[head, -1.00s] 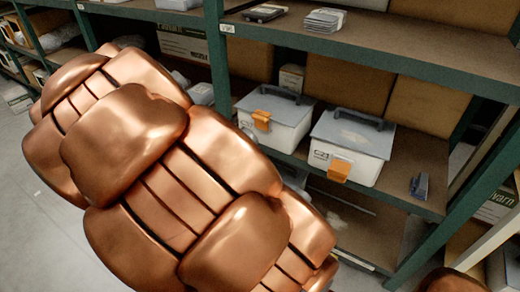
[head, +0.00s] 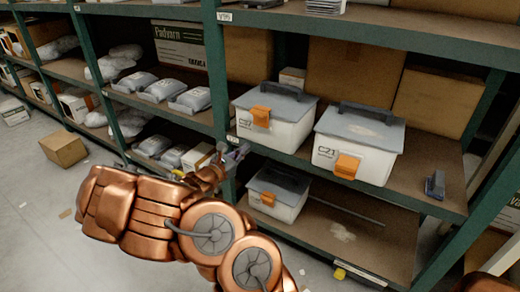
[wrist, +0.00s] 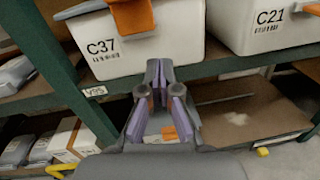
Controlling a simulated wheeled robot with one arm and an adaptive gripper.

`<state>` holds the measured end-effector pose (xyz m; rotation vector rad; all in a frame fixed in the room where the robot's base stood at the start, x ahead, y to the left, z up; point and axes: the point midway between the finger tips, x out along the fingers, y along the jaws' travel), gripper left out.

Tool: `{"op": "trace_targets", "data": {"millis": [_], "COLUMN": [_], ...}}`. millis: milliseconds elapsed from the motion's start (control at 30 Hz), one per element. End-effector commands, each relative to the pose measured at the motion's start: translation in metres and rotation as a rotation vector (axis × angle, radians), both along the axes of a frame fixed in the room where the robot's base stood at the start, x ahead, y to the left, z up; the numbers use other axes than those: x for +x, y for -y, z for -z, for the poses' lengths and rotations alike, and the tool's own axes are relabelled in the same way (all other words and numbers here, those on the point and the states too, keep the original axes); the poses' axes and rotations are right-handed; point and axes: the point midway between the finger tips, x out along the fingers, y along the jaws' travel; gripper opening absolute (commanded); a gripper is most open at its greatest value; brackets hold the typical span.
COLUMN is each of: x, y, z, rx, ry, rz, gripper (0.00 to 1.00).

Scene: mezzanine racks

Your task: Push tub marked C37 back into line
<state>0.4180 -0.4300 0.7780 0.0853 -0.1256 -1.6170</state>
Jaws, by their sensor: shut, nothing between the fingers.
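The tub marked C37 (head: 290,133) is a white box with a grey lid, a dark handle and an orange latch. It stands upright on the middle shelf beside the upright post. My gripper (head: 240,150) is shut and empty, low in front of C37's left side. In the wrist view its fingertips (wrist: 158,68) overlap C37's lower front; contact cannot be told.
A green upright post (head: 217,75) stands left of C37. A third tub (head: 277,193) sits on the shelf below. A dark stapler-like object (head: 435,185) lies right of C21. Cardboard boxes (head: 355,75) stand behind the tubs. A carton (head: 64,149) lies on the aisle floor.

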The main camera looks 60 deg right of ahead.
Motion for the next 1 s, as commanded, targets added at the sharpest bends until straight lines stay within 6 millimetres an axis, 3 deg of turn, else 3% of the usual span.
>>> {"op": "trace_targets", "data": {"millis": [33,100,233,467,1000], "x": [0.006,0.013,0.021,0.022,0.024], "y": [0.002,0.003,0.004,0.014,0.073], "z": [0.022,0.037,0.052,0.055,0.055], "rx": [0.008,0.014,0.022,0.024,0.024], "ry": [-0.04,-0.082,-0.125,-0.135,-0.134], "rz": [-0.024,-0.054,-0.086,-0.091,-0.089], "gripper": [0.0,0.0,0.0,0.0,0.0]}}
